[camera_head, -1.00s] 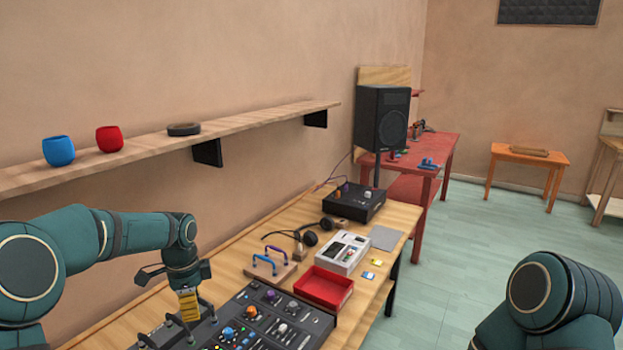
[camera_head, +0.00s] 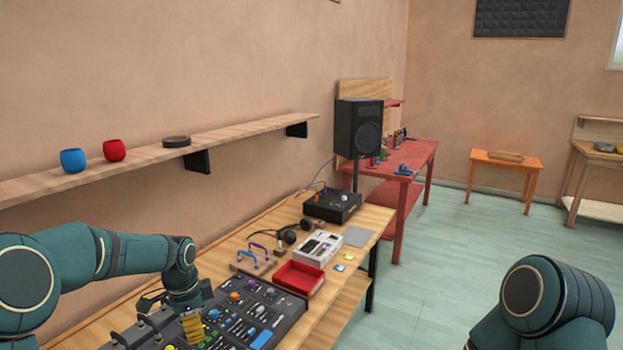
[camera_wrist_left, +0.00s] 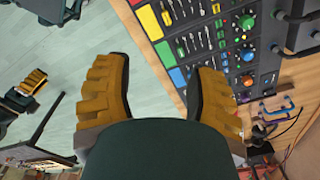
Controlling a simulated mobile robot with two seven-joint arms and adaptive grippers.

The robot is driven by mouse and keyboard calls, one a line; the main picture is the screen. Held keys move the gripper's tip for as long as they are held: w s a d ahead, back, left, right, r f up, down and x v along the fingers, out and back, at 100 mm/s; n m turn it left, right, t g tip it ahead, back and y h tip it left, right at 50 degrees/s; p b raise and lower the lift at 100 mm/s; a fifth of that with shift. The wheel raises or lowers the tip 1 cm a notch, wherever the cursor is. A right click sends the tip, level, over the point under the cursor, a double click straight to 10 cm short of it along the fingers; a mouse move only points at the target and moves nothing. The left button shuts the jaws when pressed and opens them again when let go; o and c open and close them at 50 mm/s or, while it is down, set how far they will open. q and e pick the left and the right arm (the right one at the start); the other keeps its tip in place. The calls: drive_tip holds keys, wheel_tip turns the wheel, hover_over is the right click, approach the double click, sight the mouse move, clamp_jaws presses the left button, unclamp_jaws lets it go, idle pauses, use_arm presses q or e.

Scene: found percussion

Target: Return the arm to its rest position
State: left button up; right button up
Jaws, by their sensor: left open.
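My left gripper (camera_head: 193,329) hangs over the left part of the mixing console (camera_head: 262,307) in the head view, with its yellow finger pointing down. In the left wrist view the two yellow fingers of my left gripper (camera_wrist_left: 160,92) are spread wide with nothing between them. The console (camera_wrist_left: 215,40) lies beyond them there, at the upper right. The upper part of my right arm (camera_head: 558,300) shows at the lower right of the head view. A dark gripper with yellow pads, seemingly my right one (camera_wrist_left: 32,84), shows at the left of the left wrist view; its opening is unclear.
On the bench stand a red tray (camera_head: 299,279), a white device (camera_head: 318,248), headphones (camera_head: 288,237) and a black box (camera_head: 332,206). A wall shelf (camera_head: 225,137) holds a blue cup (camera_head: 73,160) and a red cup (camera_head: 114,150). The floor (camera_head: 440,270) right of the bench is clear.

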use_arm(q)
drive_tip(key=s+d+f+n+h+b, duration=0.1)
drive_tip(key=s+d+f+n+b, duration=0.15)
drive_tip(key=s+d+f, duration=0.4)
drive_tip(key=s+d+f+n+h+b, duration=0.1)
drive_tip(key=s+d+f+n+b, duration=0.15)
drive_tip(key=f, duration=0.75)
drive_tip(key=s+d+f+n+h+b, duration=0.1)
drive_tip(key=s+d+f+n, duration=0.35)
drive_tip(key=f, duration=0.45)
drive_tip(key=s+d+f+n+t+b, duration=0.1)
drive_tip(key=s+d+f+n+b, duration=0.1)
drive_tip(key=s+f+n, duration=0.3)
drive_tip(key=s+f, duration=0.1)
drive_tip(key=s, duration=0.3)
drive_tip(key=shift+s+d+b, duration=0.2)
drive_tip(key=shift+s+b, duration=0.1)
use_arm(e)
wheel_tip(320, 180, down, 10)
drive_tip(key=a, duration=0.1)
drive_tip(key=shift+s+g, duration=0.3)
drive_tip(key=shift+s, duration=0.1)
